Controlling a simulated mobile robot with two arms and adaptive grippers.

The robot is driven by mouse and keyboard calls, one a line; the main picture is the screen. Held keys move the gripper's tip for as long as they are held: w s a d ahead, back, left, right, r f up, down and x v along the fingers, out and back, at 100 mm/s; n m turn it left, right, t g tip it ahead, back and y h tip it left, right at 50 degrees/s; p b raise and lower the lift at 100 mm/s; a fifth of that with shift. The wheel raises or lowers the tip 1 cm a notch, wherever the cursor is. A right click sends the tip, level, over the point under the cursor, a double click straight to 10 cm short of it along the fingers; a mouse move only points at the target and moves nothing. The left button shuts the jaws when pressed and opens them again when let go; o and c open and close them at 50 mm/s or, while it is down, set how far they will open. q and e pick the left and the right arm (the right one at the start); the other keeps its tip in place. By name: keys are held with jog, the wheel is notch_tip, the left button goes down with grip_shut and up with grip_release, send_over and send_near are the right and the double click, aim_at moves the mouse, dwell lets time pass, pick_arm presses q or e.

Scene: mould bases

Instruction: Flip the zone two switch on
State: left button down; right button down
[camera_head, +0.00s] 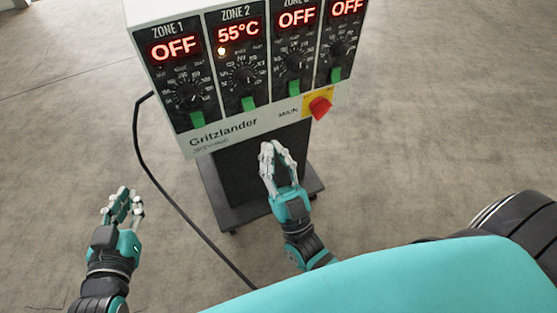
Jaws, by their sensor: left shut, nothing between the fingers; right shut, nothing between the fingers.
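The zone two panel (236,55) on the controller shows a lit 55°C display and a small glowing orange lamp below it. Its green switch (248,103) sits at the panel's bottom, under the dial. My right gripper (275,150) is shut and empty, below the controller's front face and apart from the zone two switch in the picture. My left gripper (126,203) is shut and empty, low at the left over the floor, far from the switch.
The zone one panel (175,75) and the two panels right of zone two read OFF; each has a green switch. A red main knob (320,107) sits at lower right. The controller stands on a dark wheeled base (235,215). A black cable (150,175) crosses the floor.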

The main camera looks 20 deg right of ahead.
pick_arm(q)
jog(key=shift+s+a+f, duration=0.1)
jog(key=shift+s+f, duration=0.1)
jog(key=shift+f, duration=0.1)
pick_arm(e)
jog(key=shift+s+f, duration=0.25)
jog(key=shift+s, duration=0.25)
jog(key=shift+s+f, duration=0.2)
jog(key=shift+s, duration=0.3)
jog(key=shift+w, duration=0.1)
